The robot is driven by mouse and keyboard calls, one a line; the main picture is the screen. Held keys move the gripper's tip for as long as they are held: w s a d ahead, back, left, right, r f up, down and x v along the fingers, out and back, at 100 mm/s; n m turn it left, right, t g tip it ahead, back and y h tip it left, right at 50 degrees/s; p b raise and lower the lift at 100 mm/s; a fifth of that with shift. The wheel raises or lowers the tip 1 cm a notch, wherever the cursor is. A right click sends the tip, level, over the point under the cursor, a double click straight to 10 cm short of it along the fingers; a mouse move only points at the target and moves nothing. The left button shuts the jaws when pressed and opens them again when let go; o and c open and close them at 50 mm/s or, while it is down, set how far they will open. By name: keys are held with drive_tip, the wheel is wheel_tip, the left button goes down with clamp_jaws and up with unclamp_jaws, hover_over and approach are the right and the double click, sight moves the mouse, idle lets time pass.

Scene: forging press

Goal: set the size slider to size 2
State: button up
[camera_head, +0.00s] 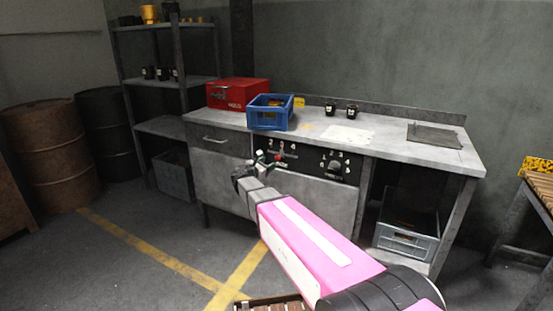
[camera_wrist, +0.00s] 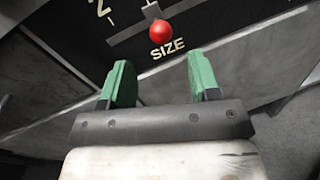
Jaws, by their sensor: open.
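The size slider's round red knob (camera_wrist: 161,32) sits on a grey slot in a black panel, above the word SIZE in the wrist view. The numeral 2 (camera_wrist: 101,7) and its tick are up and left of the knob. The knob is near another tick, whose numeral is out of view. My gripper (camera_wrist: 160,60) is open, its two green fingers apart, the knob just beyond and between their tips and not held. In the head view my gripper (camera_head: 267,162) is at the bench's front panel (camera_head: 310,160) and partly hides the slider.
A black rotary dial (camera_head: 335,166) is right of the slider on the same panel. The bench top (camera_head: 385,145) above carries a blue crate (camera_head: 268,112), a red box (camera_head: 236,94) and two dark cups (camera_head: 341,110). A grey crate (camera_head: 405,242) stands under the bench at right.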

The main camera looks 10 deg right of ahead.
sight(276, 159)
drive_tip(key=x, duration=0.8)
drive_tip(key=shift+w+d, duration=0.1)
drive_tip(key=shift+d, duration=0.05)
drive_tip(key=shift+c, duration=0.3)
